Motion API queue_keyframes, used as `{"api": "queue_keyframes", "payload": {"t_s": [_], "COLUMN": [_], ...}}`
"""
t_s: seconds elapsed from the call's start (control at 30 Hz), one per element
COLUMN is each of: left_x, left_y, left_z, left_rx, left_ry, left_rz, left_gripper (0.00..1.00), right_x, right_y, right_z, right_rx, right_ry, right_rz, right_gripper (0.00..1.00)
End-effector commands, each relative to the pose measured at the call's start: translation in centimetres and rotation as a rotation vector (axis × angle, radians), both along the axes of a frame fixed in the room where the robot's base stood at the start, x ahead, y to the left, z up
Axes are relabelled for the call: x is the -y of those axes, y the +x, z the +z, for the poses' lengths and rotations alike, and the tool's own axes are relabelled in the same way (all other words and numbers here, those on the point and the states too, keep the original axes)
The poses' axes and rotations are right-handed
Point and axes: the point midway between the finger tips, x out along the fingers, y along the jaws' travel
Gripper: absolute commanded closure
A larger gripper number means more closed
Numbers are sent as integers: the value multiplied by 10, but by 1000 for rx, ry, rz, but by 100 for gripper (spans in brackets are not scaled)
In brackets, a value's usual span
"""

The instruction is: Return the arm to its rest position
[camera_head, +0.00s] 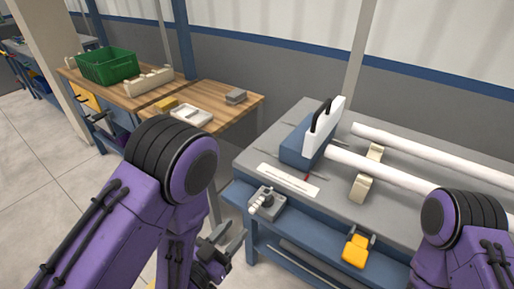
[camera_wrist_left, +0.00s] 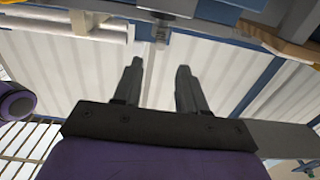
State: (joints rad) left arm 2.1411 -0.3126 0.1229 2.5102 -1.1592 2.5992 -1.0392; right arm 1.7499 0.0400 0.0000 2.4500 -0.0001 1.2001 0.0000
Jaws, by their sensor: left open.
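My left arm comes in from the left in the head view, purple with black joints. Its gripper (camera_head: 222,243) hangs low, beside the front left corner of the grey workbench (camera_head: 235,160). The gripper is open and empty. In the left wrist view its two dark fingers (camera_wrist_left: 157,85) stand apart with nothing between them. My right arm shows at the lower right of the head view, but its gripper is out of view. Two white pipes lie on the bench: a rear pipe (camera_head: 430,152) and a front pipe (camera_head: 385,172), which passes over a beige support block.
Wooden tables with a green crate (camera_head: 107,66) stand left.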

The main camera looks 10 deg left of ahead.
Motion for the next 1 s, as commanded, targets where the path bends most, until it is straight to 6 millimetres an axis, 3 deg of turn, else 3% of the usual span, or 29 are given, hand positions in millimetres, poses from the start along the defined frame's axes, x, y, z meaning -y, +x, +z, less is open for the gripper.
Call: {"api": "queue_keyframes", "payload": {"t_s": [0.13,0.27,0.37,0.43,0.5,0.6,0.7,0.77,1.0], "left_x": [4,2,-34,-74,-109,-147,-170,-173,-173], "left_y": [-2,-2,-9,-32,-66,-119,-160,-174,-182], "left_z": [-3,-35,-90,-136,-174,-208,-224,-229,-232], "left_rx": [-37,-207,-471,-698,-895,-1097,-1190,-1220,-1237], "left_ry": [-38,-17,1,-10,-33,-55,-48,-46,-40], "left_rz": [-25,-21,150,345,545,785,925,948,949], "left_gripper": [58,58,58,58,58,58,58,58,58], "right_x": [0,0,0,0,0,0,0,0,0], "right_y": [0,0,0,0,0,0,0,0,0], "right_z": [0,0,0,0,0,0,0,0,0], "right_rx": [0,0,0,0,0,0,0,0,0], "right_ry": [0,0,0,0,0,0,0,0,0], "right_rz": [0,0,0,0,0,0,0,0,0], "right_gripper": [23,23,23,23,23,23,23,23,23]}}
